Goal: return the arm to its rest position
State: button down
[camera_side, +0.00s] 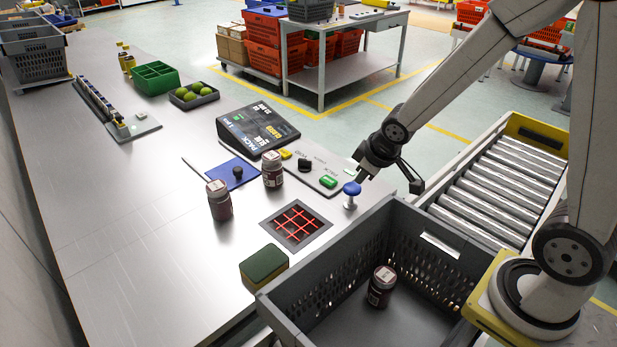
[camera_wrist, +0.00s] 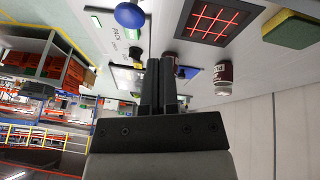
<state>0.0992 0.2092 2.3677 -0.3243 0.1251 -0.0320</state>
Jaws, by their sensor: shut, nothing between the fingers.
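My gripper (camera_side: 363,174) hangs over the table's right edge in the side view, close to a blue-capped post (camera_side: 351,190); I cannot tell whether they touch. In the wrist view my gripper (camera_wrist: 159,62) has its two dark fingers together with nothing between them. The blue knob of the post (camera_wrist: 129,15) shows just left of and above the fingertips in that view. My arm reaches in from the right in the side view.
A grey tote (camera_side: 440,243) with a dark jar (camera_side: 381,286) inside stands at the front. Two jars (camera_side: 219,200) (camera_side: 272,169), a sponge (camera_side: 263,266), a red-grid scanner (camera_side: 296,226) and a display console (camera_side: 258,128) occupy the table (camera_side: 120,220). A roller conveyor (camera_side: 500,185) lies right.

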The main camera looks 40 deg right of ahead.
jog(key=s+a+m+g+y, duration=0.1)
jog(key=s+a, duration=0.3)
jog(key=s, duration=0.5)
jog(key=shift+s+a+r+m+g, duration=0.15)
jog(key=shift+s+a+m+g, duration=0.05)
jog(key=shift+m+g, duration=0.65)
